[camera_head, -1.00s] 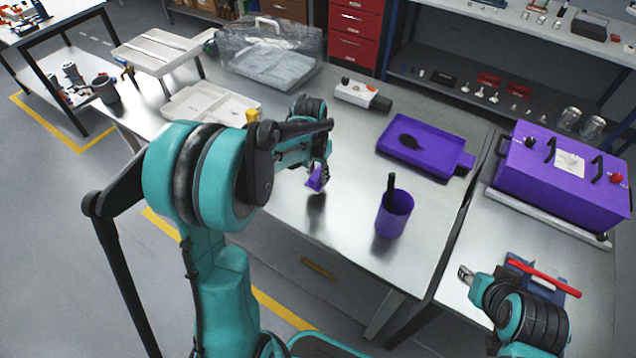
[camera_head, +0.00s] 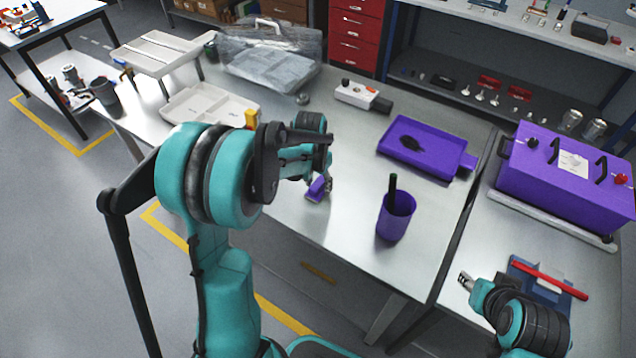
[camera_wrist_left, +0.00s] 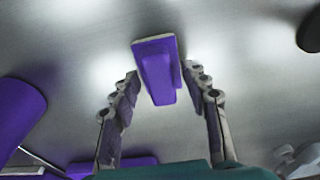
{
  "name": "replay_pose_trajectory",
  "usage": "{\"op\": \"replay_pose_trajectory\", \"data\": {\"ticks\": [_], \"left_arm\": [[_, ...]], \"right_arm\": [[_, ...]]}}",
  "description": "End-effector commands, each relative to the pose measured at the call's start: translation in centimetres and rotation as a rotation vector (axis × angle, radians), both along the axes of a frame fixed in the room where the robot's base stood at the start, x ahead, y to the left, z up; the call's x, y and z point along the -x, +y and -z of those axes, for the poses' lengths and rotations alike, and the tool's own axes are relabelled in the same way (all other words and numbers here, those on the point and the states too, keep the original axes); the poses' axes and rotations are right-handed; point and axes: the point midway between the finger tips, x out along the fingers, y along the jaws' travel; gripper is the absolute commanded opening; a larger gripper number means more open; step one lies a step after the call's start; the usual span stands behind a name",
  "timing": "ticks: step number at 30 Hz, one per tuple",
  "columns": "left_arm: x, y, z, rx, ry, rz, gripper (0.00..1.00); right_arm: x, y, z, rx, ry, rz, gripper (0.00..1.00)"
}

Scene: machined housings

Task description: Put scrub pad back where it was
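The purple scrub pad (camera_head: 318,188), with a pale underside, is at the left gripper, over the bare front part of the middle table. In the left wrist view the scrub pad (camera_wrist_left: 157,70) sits between and just beyond the fingertips. My left gripper (camera_wrist_left: 160,75) is open, with a gap on each side of the pad. In the head view the left gripper (camera_head: 325,184) is partly hidden by its own arm. I cannot tell whether the pad touches the table. My right gripper (camera_head: 466,281) is over the right table; its finger opening is too small to read.
A purple cup (camera_head: 396,222) with a dark handle in it stands right of the pad. Behind are a purple tray (camera_head: 450,165) with a black item, a white-grey device (camera_head: 357,94) and a pale divided tray (camera_head: 210,104). A purple box (camera_head: 560,190) stands on the right table.

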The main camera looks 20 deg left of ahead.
Motion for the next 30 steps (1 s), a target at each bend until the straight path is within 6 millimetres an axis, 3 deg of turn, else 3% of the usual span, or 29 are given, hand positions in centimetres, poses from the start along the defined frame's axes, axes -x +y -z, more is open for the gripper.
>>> {"op": "replay_pose_trajectory", "data": {"ticks": [5,18,25,30], "left_arm": [[0.1,0.0,-0.9,0.0,0.0,0.0,0.46],[1.3,0.2,-9.9,0.0,0.0,-0.001,0.46],[1.7,0.2,-12.2,-0.001,-0.002,-0.001,0.46],[3.8,-1.2,-14.1,-0.01,-0.053,-0.016,0.46]], "right_arm": [[0.0,0.0,-0.6,0.0,0.0,0.0,0.38],[0.0,0.0,-3.6,0.0,0.0,0.0,0.38],[0.0,0.0,-4.2,0.0,0.0,0.0,0.38],[0.0,0.0,-4.2,0.0,0.0,0.0,0.38]]}}
